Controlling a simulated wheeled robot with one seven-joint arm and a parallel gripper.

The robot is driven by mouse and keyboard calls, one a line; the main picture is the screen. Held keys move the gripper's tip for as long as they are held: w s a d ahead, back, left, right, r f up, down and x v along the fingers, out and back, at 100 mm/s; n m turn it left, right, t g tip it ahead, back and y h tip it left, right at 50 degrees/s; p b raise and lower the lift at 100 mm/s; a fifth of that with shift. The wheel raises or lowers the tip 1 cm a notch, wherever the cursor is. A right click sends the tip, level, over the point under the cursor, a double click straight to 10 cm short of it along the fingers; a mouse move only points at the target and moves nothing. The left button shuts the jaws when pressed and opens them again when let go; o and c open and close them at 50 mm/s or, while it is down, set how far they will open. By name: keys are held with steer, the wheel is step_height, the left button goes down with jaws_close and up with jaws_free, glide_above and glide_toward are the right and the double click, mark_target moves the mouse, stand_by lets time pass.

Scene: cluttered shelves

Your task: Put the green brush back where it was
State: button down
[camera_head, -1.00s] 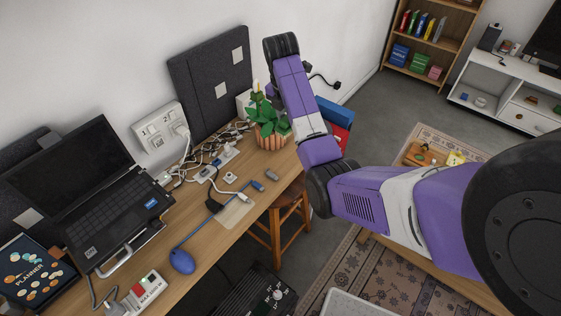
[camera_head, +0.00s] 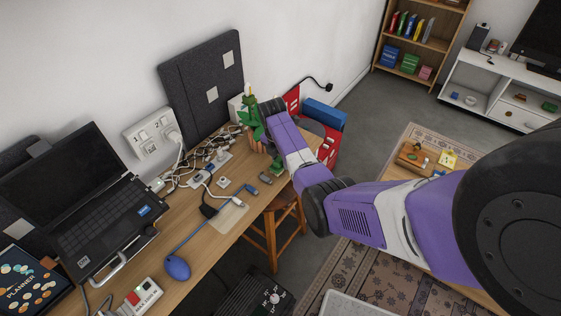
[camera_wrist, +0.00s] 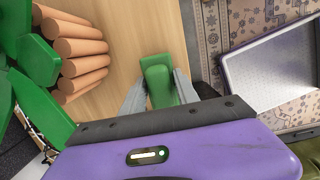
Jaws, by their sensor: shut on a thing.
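My gripper (camera_wrist: 160,88) is shut on the green brush (camera_wrist: 158,72), which sits between the two grey fingers in the wrist view. In the head view, a green piece that looks like the brush (camera_head: 277,167) shows at the desk's right end, partly behind my arm. Most of my gripper is hidden there. The wooden desk (camera_wrist: 130,25) lies beneath the brush in the wrist view. I cannot tell whether the brush touches the desk.
A potted plant with a ribbed terracotta-coloured pot (camera_wrist: 80,48) stands close left of my gripper. Cables and a power strip (camera_head: 213,163) clutter the desk behind. A wooden stool (camera_head: 281,212) is beside the desk. A grey flash drive (camera_head: 265,178) lies near the edge.

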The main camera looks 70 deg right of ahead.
mark_target(277, 160)
steer(key=shift+f, duration=0.3)
steer(key=shift+f, duration=0.15)
steer(key=c, duration=0.9)
jaws_free()
steer(key=r, duration=0.4)
steer(key=a+r, duration=0.1)
steer(key=r, duration=0.7)
steer(key=shift+w+a+r, duration=0.1)
steer(key=shift+w+a, duration=0.15)
steer(key=shift+a, duration=0.1)
